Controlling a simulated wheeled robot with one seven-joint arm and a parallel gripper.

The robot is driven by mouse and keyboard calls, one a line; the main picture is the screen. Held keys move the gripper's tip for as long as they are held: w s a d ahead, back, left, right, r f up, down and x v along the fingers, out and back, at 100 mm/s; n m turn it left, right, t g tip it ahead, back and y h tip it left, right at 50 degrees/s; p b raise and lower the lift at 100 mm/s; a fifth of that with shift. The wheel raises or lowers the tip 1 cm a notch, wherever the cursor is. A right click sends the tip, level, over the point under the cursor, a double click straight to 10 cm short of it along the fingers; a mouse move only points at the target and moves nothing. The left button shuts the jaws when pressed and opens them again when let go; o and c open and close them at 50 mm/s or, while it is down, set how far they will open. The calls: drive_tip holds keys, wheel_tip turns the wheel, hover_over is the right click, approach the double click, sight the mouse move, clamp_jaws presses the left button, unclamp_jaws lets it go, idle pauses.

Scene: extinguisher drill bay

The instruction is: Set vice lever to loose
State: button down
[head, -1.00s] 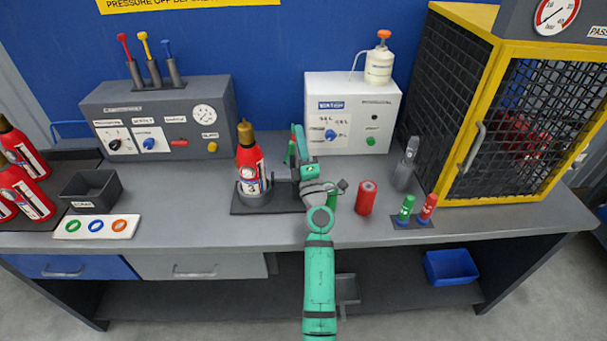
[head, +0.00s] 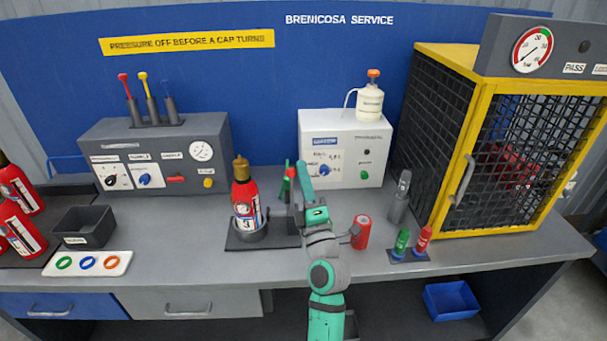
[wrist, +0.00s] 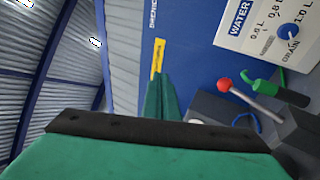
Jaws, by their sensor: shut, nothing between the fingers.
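The vice (head: 285,242) is a dark block and base plate on the bench, with a red extinguisher (head: 245,207) marked 3 upright in its round holder. The vice lever is a grey rod with a red ball knob (wrist: 223,85), rising from a dark block at the right of the wrist view. The knob also shows small in the head view (head: 291,172). My gripper (head: 302,166) is shut and empty, close to the knob at its right in the head view. In the wrist view the closed green fingers (wrist: 160,97) are left of the knob, with a gap. The lever's labels are not readable.
A red can (head: 361,233) stands right of my arm. Behind are a white water box (head: 345,145) and a grey control panel (head: 155,155). A green hooked part (wrist: 262,88) lies just beyond the lever. A yellow-framed cage (head: 470,190) stands at right.

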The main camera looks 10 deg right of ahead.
drive_tip(key=shift+s+r, duration=0.5)
drive_tip(key=shift+s, duration=0.15)
drive_tip(key=shift+w+f, duration=0.1)
drive_tip(key=s+a+f+m+g+y, duration=0.1)
drive_tip(key=s+a+f+m, duration=0.2)
drive_tip(key=s+a+f, duration=0.5)
drive_tip(key=s+a+f+m+g+y, duration=0.1)
drive_tip(key=s+a+f+m, duration=0.3)
drive_tip(key=s+f, duration=0.75)
drive_tip(key=s+a+f+m+g+h, duration=0.1)
drive_tip(key=s+f+m+g, duration=0.1)
drive_tip(key=s, duration=0.8)
drive_tip(key=s+a+f+m+g, duration=0.1)
drive_tip(key=s+f+m, duration=0.4)
drive_tip(key=s, duration=0.5)
drive_tip(key=s+f+m+g+h, duration=0.1)
drive_tip(key=s+f+m+g, duration=0.2)
drive_tip(key=s, duration=0.7)
drive_tip(key=shift+a+f+m+h, duration=0.3)
drive_tip(key=shift+a+m, duration=0.1)
drive_tip(key=shift+m, duration=0.8)
